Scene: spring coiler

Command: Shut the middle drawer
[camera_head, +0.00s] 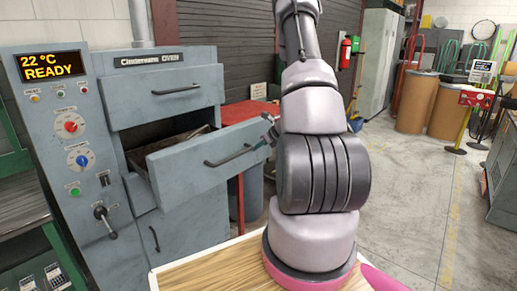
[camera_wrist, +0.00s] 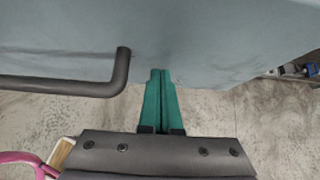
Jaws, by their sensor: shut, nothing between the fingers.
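The middle drawer (camera_head: 205,162) of the grey-blue oven cabinet stands pulled out in the head view, with a dark gap above it. Its dark bar handle (camera_head: 228,157) is on the front face. In the wrist view the drawer front (camera_wrist: 210,45) fills the upper part, with the handle (camera_wrist: 70,87) at the left. My gripper (camera_wrist: 160,72) is shut and empty, its green fingers together, right of the handle's bent end and at the drawer front. I cannot tell if they touch it. In the head view my arm mostly hides the gripper, near the drawer's right end.
The upper drawer (camera_head: 165,88) above is closed, and a lower door (camera_head: 180,225) is below. A control panel (camera_head: 70,127) with knobs is at the left. A red stand (camera_head: 245,112) is behind the drawer. Open concrete floor (camera_head: 410,200) lies at the right.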

